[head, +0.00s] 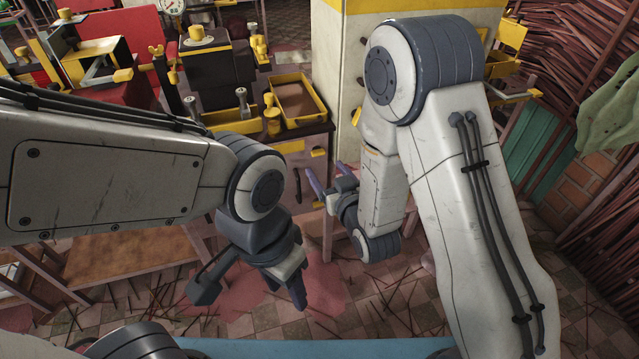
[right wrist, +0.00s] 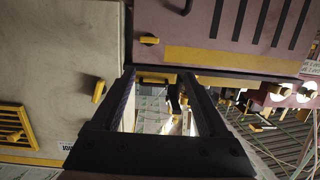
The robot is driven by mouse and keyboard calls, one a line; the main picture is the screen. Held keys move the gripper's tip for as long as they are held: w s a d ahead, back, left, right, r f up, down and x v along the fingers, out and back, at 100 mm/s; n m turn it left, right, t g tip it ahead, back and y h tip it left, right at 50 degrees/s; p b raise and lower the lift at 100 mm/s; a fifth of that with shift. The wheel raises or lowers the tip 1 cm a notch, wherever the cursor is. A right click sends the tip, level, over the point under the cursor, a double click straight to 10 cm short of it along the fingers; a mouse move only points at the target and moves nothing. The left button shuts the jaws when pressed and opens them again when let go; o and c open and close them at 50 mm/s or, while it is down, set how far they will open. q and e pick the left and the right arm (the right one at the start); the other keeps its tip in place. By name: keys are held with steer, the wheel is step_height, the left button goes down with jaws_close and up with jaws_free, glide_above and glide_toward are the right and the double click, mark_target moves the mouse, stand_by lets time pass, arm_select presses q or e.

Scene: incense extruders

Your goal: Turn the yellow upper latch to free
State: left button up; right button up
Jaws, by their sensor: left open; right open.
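In the right wrist view, a small yellow latch-like piece (right wrist: 149,40) sits on a dark maroon panel, above the fingers. Another yellow piece (right wrist: 98,91) stands tilted on the pale panel left of the fingers. I cannot tell which is the upper latch. My right gripper (head: 323,168) is open and empty in the head view, beside the workbench front; its two fingers also show in the right wrist view (right wrist: 160,78), apart from both yellow pieces. My left gripper (head: 285,283) is open, low over the floor, away from the latches.
A yellow-rimmed tray (head: 316,95) lies on the workbench at the upper middle. A cream cabinet (head: 337,45) stands behind my right arm. Bundled reddish sticks (head: 600,235) line the right side. The tiled floor (head: 395,305) has scattered sticks.

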steer(key=t+b, duration=0.2)
steer(key=b, duration=0.1)
glide_toward(319, 154)
steer(key=s, duration=0.2)
arm_select(q)
step_height(319, 154, down, 6)
steer(key=shift+b, duration=0.45)
arm_select(e)
steer(key=x, duration=1)
steer(key=shift+w+d, duration=0.25)
steer(key=shift+d, duration=0.05)
